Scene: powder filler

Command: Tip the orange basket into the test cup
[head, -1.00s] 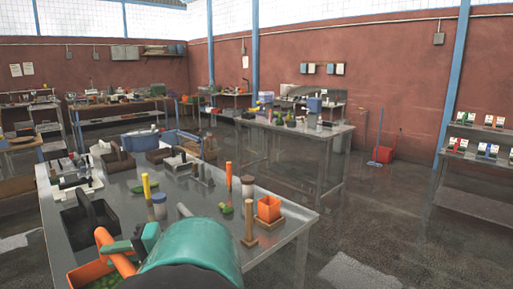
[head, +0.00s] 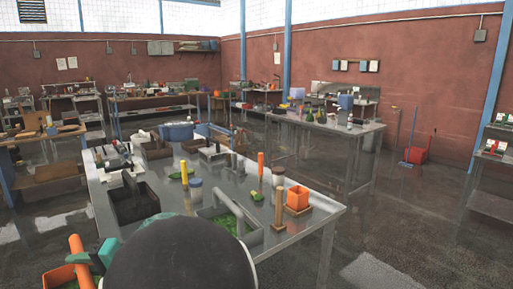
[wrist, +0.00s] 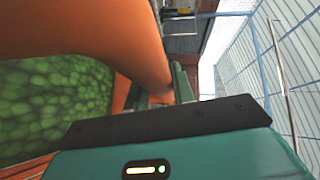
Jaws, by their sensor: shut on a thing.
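The orange basket (head: 60,277) is at the bottom left of the head view, partly cut off by the frame edge. My gripper (head: 100,257) is shut on its orange handle. In the wrist view the handle (wrist: 90,30) arches close to the camera between my gripper's fingers (wrist: 175,85), and green lumps (wrist: 50,95) fill the basket. The basket is in front of the near table's left edge, apart from the table's other items.
The near steel table (head: 320,222) holds a black caddy (head: 132,203), a grey-handled tray (head: 243,212) with green contents, a wooden post (head: 278,210), an orange cylinder (head: 260,165) and several jars. My dark, rounded arm part hides the table's front. Wet floor lies open at right.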

